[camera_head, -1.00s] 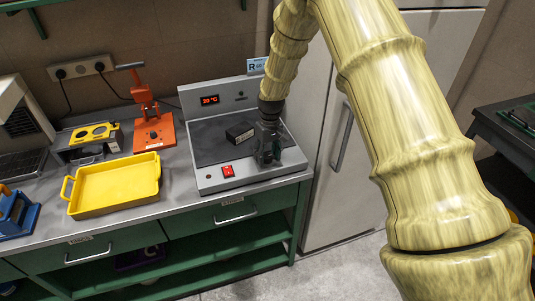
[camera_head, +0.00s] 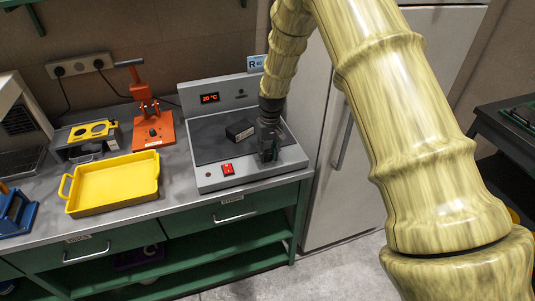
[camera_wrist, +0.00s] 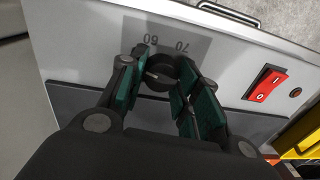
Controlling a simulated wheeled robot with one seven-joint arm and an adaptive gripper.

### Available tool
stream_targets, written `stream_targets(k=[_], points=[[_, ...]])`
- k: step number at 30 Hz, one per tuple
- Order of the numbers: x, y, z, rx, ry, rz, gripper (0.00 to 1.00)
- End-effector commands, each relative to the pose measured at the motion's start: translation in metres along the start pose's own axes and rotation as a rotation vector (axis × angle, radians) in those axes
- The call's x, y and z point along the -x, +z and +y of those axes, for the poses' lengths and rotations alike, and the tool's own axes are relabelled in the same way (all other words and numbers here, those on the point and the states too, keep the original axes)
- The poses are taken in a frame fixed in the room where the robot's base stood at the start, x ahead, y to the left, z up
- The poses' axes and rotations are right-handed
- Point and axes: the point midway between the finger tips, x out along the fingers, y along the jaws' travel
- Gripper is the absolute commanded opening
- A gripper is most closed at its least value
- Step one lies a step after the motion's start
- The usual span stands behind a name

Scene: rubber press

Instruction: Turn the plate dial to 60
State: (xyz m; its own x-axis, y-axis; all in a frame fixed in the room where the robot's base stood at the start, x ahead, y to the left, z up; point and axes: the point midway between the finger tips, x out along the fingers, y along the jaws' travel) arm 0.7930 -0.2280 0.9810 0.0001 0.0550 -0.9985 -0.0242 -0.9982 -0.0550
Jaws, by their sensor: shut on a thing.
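The plate dial (camera_wrist: 160,78) is a dark round knob on the grey front of the heating plate unit (camera_head: 210,183). In the wrist view the printed numbers 60 and 70 show upside down just beyond the dial; the other numbers are hidden. A short pale mark shows on the left part of the dial, but I cannot tell exactly which number it faces. My gripper (camera_wrist: 162,62) has its green-padded fingers on both sides of the dial and is shut on it. In the head view my gripper (camera_head: 269,154) points down at the unit's right front, hiding the dial.
A red rocker switch (camera_head: 228,169) sits left of my gripper on the unit. A dark block (camera_head: 240,130) lies on the plate. A red display (camera_head: 209,98) is at the back. A yellow tray (camera_head: 115,207) and an orange hand press (camera_head: 153,133) stand left. A fridge-like cabinet is close right.

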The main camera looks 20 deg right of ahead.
Motion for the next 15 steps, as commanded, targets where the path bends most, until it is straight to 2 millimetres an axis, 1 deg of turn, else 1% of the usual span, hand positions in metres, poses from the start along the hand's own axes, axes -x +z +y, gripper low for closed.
stream_targets(k=[15], points=[[-0.0003, 0.0011, 0.0005, -0.476, 0.002, 0.026, 0.09]])
